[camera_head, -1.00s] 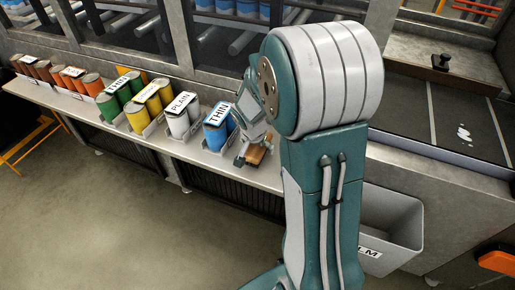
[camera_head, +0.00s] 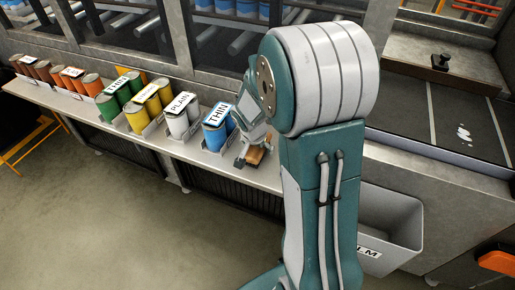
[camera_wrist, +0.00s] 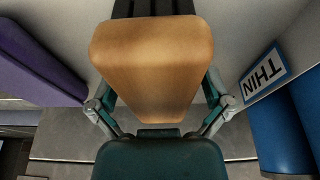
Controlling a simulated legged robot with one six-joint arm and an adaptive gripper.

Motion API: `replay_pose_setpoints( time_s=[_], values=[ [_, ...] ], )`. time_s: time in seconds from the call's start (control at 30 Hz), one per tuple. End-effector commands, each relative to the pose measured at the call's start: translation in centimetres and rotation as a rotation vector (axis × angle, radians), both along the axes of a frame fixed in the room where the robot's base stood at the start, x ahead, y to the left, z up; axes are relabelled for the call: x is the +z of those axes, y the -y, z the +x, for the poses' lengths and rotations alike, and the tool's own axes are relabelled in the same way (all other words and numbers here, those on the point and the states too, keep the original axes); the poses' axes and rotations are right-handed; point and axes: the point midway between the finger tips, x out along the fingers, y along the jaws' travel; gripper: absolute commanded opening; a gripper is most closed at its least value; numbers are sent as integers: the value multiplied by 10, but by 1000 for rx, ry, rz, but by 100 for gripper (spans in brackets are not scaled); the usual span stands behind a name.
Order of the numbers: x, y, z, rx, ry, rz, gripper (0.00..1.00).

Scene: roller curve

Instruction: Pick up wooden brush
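The wooden brush shows as a tan wooden block (camera_wrist: 152,65) filling the middle of the wrist view, close to my palm. In the head view the brush (camera_head: 255,156) is at the front edge of the shelf, right of the blue cans. My gripper (camera_head: 248,151) is over it, partly hidden behind my arm. In the wrist view the finger links lie on both sides of the block, left and right. The block hides the fingertips, so I cannot tell if they grip it. Whether the brush touches the shelf is also unclear.
Blue cans labelled THIN (camera_head: 217,129) stand just left of my gripper, with several coloured cans further left along the shelf (camera_head: 155,143). A purple object (camera_wrist: 38,65) is at the left of the wrist view. A grey bin (camera_head: 397,215) stands below right.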

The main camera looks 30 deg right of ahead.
Motion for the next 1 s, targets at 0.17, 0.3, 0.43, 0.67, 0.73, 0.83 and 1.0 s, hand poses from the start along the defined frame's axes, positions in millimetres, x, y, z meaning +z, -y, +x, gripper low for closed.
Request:
replay_pose_setpoints(
  time_s=[0.17, 0.3, 0.43, 0.67, 0.73, 0.83, 1.0],
  values=[
    [0, 0, 0, 0, 0, 0, 29],
    [0, 0, 0, 0, -1, 0, 19],
    [0, 0, 0, 0, -1, 0, 19],
    [5, 0, 0, -1, -1, 0, 19],
    [12, 0, 0, -1, 1, -1, 19],
    [28, 0, 1, -2, 5, -1, 19],
    [60, 7, -18, -4, 7, -1, 19]
  ],
)
